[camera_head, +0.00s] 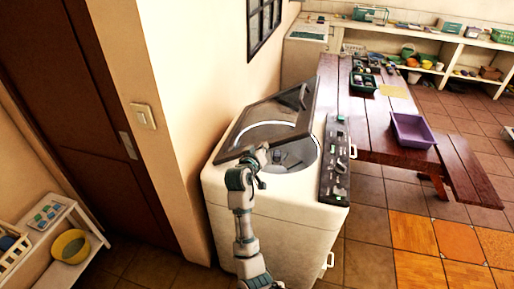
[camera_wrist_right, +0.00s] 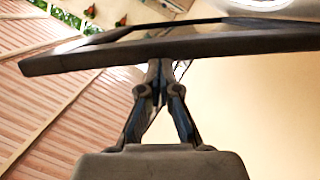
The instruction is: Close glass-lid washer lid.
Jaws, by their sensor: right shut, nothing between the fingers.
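The washer (camera_head: 240,195) is a white top-loader with a dark control panel (camera_head: 336,160) on its right side. Its dark-framed glass lid (camera_head: 268,118) stands partly raised, tilted over the round tub opening (camera_head: 292,153). My right gripper (camera_head: 255,160) is at the lid's near edge, shut and empty. In the right wrist view my shut fingers (camera_wrist_right: 158,75) reach up to the lid's dark edge (camera_wrist_right: 180,45), at or just under it; I cannot tell whether they touch. My left gripper is in neither view.
A wooden table (camera_head: 390,130) stands to the right of the washer, with a purple basin (camera_head: 411,131) on it. A wall with a light switch (camera_head: 143,115) is close on the left. A low white shelf (camera_head: 50,235) holds a yellow bowl (camera_head: 70,246). The tiled floor at right is clear.

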